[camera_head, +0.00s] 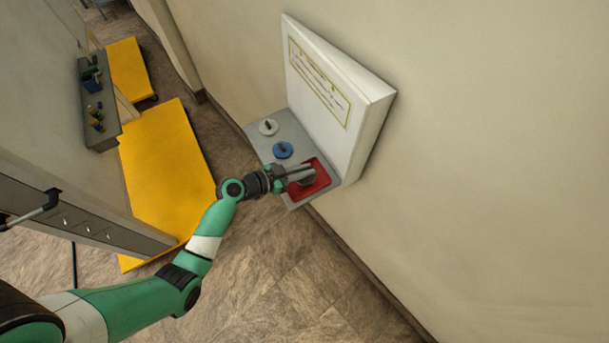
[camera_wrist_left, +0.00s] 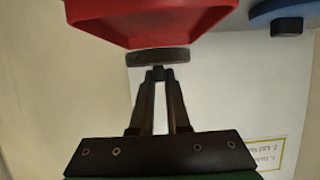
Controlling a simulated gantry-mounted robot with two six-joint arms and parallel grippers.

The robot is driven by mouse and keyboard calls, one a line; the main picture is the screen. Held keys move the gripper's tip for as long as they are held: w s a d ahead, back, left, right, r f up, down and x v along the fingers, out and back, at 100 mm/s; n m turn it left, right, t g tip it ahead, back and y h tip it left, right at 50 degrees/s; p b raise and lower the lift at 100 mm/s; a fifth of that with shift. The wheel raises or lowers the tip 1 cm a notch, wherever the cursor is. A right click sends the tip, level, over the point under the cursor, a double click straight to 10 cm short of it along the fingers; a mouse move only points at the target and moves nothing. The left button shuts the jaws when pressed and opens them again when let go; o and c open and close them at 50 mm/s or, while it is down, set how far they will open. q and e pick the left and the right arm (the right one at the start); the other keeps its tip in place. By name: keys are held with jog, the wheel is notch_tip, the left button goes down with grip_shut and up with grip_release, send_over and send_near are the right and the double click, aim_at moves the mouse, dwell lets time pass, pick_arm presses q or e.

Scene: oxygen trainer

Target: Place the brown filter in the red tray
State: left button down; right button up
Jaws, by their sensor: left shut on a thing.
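The red tray (camera_head: 322,180) sits at the near end of the grey ledge of the white wall unit. In the left wrist view its red side (camera_wrist_left: 155,22) fills the top middle. My left gripper (camera_head: 298,174) is over the tray in the head view. In the left wrist view the gripper (camera_wrist_left: 158,76) is shut on the small knob of the brown filter (camera_wrist_left: 158,56), a dark disc seen edge-on close to the tray's edge. I cannot tell whether the filter touches the tray. The gripper largely hides the filter in the head view. My right gripper is not in view.
A blue disc with a dark knob (camera_head: 283,150) and a white one (camera_head: 268,127) sit farther along the grey ledge (camera_head: 290,126). The upright white panel (camera_head: 335,95) stands close beside the tray. A grey shelf (camera_head: 97,110) with small items is at left, beside yellow mats (camera_head: 165,165).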

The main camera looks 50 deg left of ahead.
pick_arm(q)
jog(key=shift+w+f, duration=0.1)
jog(key=shift+f, duration=1.45)
jog(key=shift+f+b, duration=0.25)
jog(key=shift+b, duration=0.25)
jog(key=c, duration=0.9)
grip_release()
jog(key=shift+r, duration=0.1)
